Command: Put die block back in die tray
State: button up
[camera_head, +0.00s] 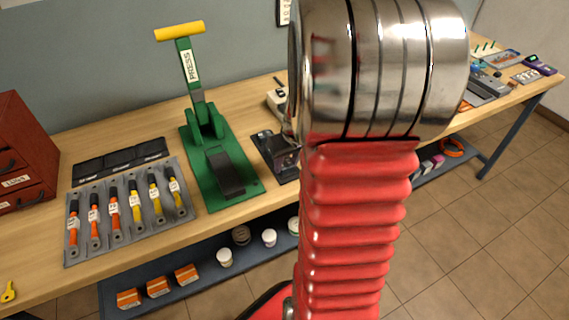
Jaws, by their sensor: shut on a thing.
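A small dark tray (262,141), likely the die tray, lies on the bench just right of the green press. A dark, shiny block-like shape (284,158) shows at the tray's right side, partly covered by my arm. I cannot tell whether it is the die block, or whether it rests in the tray or is above it. My arm's large metal joint and red ribbed sleeve fill the middle of the view. My gripper is hidden behind them, so its fingers and anything between them do not show.
The green press (212,150) with its yellow handle stands left of the tray. A grey mat (83,232) with several orange- and yellow-handled tools lies further left, near a red drawer cabinet (22,150). A pale device (277,103) stands behind the tray. A lower shelf (205,283) holds boxes and cups.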

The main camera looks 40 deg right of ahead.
jog(key=o, duration=1.3)
jog(key=v, duration=1.2)
